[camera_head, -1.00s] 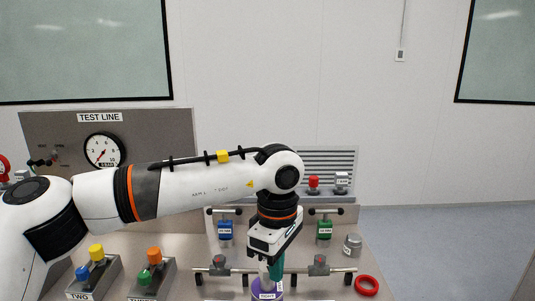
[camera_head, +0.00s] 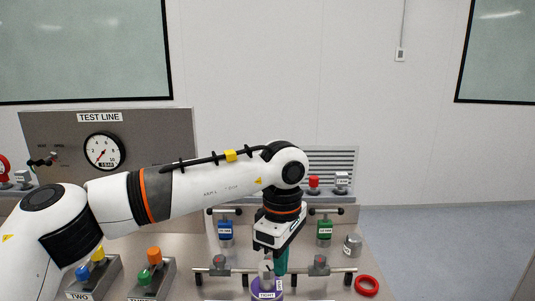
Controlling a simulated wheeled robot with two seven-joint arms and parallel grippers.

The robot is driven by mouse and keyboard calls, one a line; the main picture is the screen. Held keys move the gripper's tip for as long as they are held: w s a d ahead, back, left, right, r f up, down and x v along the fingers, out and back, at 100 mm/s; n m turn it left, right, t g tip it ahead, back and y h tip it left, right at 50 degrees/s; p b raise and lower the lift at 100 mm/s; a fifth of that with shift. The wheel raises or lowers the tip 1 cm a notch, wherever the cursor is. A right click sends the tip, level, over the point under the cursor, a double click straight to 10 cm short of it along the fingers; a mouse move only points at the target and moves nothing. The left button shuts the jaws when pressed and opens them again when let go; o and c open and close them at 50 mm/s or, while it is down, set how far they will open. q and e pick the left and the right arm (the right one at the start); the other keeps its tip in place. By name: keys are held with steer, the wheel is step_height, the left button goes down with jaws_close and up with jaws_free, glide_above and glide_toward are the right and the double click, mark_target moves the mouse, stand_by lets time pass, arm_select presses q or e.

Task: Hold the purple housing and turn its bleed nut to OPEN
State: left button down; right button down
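The purple housing (camera_head: 268,292) stands upright at the bottom middle of the head view, cut off by the lower edge. Its front label appears to read TIGHT. A grey metal nut or cap (camera_head: 265,271) shows on its top. My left gripper (camera_head: 280,264) points down from the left arm, with a teal finger just behind and to the right of the nut. The second finger is hidden or hard to make out, so its opening cannot be judged. My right gripper is not in view.
Blue (camera_head: 225,230) and green (camera_head: 324,229) housings with T-handles stand behind. A red ring (camera_head: 366,285) lies at right. Blocks with coloured knobs (camera_head: 153,275) stand at left. A TEST LINE gauge (camera_head: 104,151) is behind.

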arm_select(q)
steer(key=shift+w, duration=0.3)
steer(key=shift+d, duration=0.15)
stand_by(0.4)
step_height(320, 180, up, 6)
steer(key=shift+d, duration=0.3)
stand_by(0.4)
